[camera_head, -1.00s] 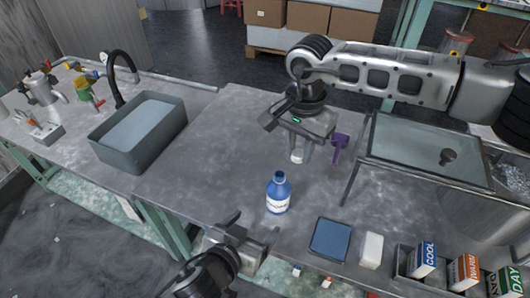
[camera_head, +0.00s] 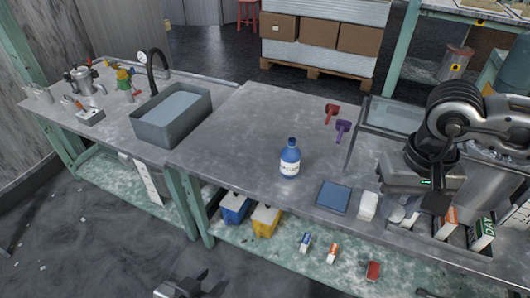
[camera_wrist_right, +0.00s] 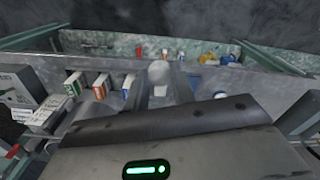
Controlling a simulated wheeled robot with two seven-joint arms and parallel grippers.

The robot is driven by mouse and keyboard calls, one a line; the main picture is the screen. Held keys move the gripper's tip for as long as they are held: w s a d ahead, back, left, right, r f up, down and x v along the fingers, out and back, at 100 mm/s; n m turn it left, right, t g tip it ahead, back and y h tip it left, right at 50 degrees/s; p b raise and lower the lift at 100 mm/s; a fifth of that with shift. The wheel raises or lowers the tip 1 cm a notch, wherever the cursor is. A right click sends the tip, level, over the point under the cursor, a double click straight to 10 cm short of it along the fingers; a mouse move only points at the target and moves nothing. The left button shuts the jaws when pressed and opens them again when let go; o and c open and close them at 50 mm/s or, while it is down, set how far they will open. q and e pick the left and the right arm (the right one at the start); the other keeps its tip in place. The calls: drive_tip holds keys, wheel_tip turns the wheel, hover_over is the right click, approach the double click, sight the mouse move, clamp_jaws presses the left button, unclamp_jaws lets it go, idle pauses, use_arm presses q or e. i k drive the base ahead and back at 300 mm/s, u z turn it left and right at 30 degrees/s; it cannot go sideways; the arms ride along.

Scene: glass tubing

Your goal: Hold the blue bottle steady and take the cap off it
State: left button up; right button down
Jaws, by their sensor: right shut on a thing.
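The blue bottle (camera_head: 290,162) with a white label stands upright on the grey worktop, and no gripper touches it. Its narrow top looks blue; I cannot make out whether a cap sits on it. My right gripper (camera_head: 404,220) is at the right front of the worktop, well apart from the bottle. In the right wrist view it is shut on a small white rounded object (camera_wrist_right: 159,73), which I cannot identify for sure. My left gripper (camera_head: 183,289) is low at the bottom edge, in front of the bench and partly cut off; its opening is unclear.
A blue square pad (camera_head: 333,196) and a white block (camera_head: 367,206) lie right of the bottle. Small cartons (camera_head: 481,232) stand at the front right. Red (camera_head: 331,113) and purple (camera_head: 343,130) items lie behind. A sink (camera_head: 171,115) is left; worktop between is clear.

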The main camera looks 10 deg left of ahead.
sight(290, 155)
drive_tip(key=u, duration=0.8)
drive_tip(key=i, duration=1.2)
drive_tip(key=z, duration=0.2)
